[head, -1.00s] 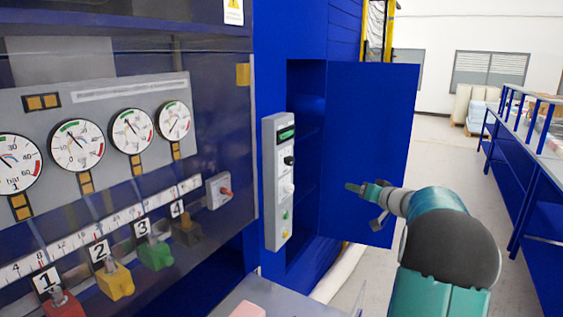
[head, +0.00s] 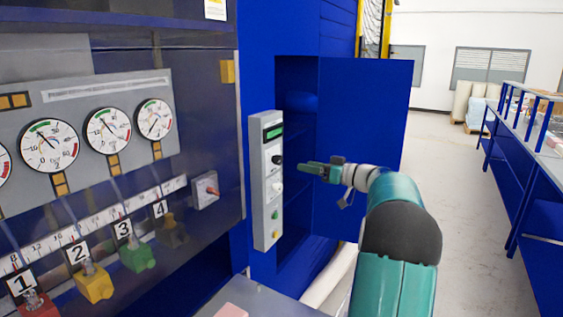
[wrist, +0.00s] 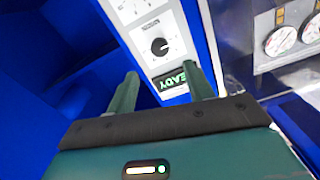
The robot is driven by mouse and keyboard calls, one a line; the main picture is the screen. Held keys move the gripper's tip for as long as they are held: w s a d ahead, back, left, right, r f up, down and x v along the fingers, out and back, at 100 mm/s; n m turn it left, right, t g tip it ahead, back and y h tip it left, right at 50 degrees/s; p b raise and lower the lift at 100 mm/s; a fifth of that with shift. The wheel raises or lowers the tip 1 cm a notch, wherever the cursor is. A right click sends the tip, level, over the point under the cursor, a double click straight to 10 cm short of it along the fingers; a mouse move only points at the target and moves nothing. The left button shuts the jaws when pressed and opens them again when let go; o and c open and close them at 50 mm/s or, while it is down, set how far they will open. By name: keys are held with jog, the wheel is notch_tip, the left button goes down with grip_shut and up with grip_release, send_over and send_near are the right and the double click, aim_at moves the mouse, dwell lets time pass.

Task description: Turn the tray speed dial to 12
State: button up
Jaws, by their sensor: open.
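A narrow grey control panel (head: 257,205) stands upright on the blue cabinet in the head view. I cannot read which knob is the tray speed dial. In the wrist view the black knob (wrist: 159,46) sits on a white dial plate, beyond the display (wrist: 172,80), which reads READY. My gripper (head: 303,167) is open and empty, in front of the panel and apart from it. In the wrist view its fingertips (wrist: 161,73) frame the display area.
An open blue cabinet door (head: 367,130) stands right of the panel, behind my arm. Left is a gauge board (head: 80,100) with several dials and numbered coloured blocks. A grey ledge (head: 260,298) lies below the panel. Floor to the right is clear before blue shelving (head: 520,160).

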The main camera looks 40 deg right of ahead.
aim_at(281, 160)
jog(key=x, duration=1)
jog(key=shift+s, duration=0.1)
jog(key=c, duration=1)
